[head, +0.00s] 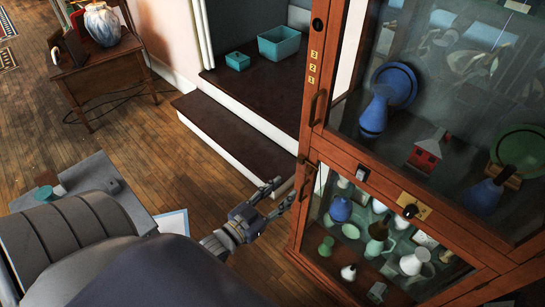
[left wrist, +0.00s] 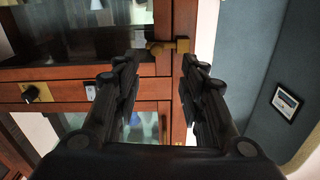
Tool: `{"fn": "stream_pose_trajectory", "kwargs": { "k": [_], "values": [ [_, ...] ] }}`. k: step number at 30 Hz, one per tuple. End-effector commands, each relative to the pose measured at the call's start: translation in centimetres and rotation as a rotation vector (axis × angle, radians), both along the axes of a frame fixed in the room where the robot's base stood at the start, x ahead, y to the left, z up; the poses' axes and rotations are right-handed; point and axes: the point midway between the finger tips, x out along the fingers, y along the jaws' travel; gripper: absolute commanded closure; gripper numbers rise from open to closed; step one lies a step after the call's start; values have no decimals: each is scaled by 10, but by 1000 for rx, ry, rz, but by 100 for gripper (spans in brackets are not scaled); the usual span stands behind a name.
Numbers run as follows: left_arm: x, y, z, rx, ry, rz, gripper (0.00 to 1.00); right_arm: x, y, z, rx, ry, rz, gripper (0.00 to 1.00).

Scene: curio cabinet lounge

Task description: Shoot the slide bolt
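In the left wrist view, a brass bar fitting (left wrist: 170,46) lies across the edge of the wooden cabinet (left wrist: 80,75), just past the fingertips. It looks like the slide bolt, but its exact state cannot be told. My left gripper (left wrist: 158,68) is open with a clear gap between its fingers; nothing is visibly held. In the head view, my left gripper (head: 281,190) is beside the cabinet's left edge, near the lower door's dark handle (head: 308,180). Contact with the bolt cannot be told. My right gripper is not in view.
A brass plate with a black knob (head: 410,211) and a small button (head: 361,173) sit on the cabinet rail. Glass doors show vases inside. Dark steps (head: 225,130) with teal boxes (head: 279,43) stand behind. A wooden side table (head: 102,70) is at left, with open floor between.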

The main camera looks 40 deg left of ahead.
Motion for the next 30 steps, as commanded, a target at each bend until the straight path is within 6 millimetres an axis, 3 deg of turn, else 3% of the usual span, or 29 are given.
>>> {"fn": "stream_pose_trajectory", "kwargs": {
  "k": [3,9,26,28,30],
  "values": [
    [-17,3,-1,0,2,0,62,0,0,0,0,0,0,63],
    [-30,5,0,1,-1,0,62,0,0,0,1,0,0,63],
    [-31,5,0,0,0,1,62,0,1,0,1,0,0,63],
    [-31,6,-6,2,14,3,62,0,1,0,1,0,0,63],
    [-33,8,-25,6,55,12,62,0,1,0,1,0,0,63]
  ]
}}
